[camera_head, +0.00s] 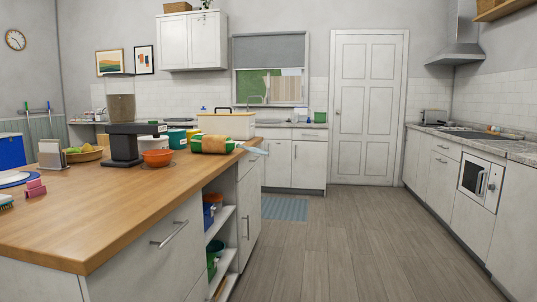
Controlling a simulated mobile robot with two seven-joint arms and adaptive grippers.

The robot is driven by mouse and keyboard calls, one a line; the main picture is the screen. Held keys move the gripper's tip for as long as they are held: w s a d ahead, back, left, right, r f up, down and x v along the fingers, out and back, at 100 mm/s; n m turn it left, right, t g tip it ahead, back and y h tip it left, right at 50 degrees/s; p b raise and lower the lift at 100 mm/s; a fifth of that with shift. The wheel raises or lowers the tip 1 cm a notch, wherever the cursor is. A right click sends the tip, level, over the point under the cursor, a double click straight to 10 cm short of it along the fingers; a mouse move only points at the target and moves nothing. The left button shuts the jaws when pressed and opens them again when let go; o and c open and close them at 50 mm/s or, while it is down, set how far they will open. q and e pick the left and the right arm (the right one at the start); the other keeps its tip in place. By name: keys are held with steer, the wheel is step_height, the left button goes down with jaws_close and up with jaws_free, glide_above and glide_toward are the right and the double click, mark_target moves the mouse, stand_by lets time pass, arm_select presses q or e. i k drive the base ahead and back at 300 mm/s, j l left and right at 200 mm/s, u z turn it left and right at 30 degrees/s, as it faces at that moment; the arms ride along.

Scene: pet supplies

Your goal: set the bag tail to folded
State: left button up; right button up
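A bag (213,144) with green and tan parts lies on its side near the right edge of the wooden counter (110,207). A pale, flattened tail (252,149) sticks out from its right end, past the counter edge. It looks extended, not folded, though it is small at this distance. Neither of my grippers shows in the head view.
Left of the bag are an orange bowl (158,158), a white bowl (155,142) and a black scale-like stand (122,147). A cream lidded box (226,125) stands behind it. Open shelves (222,222) hold bins below.

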mark_target(256, 150)
steer(key=i+l, duration=0.75)
steer(key=i, duration=0.2)
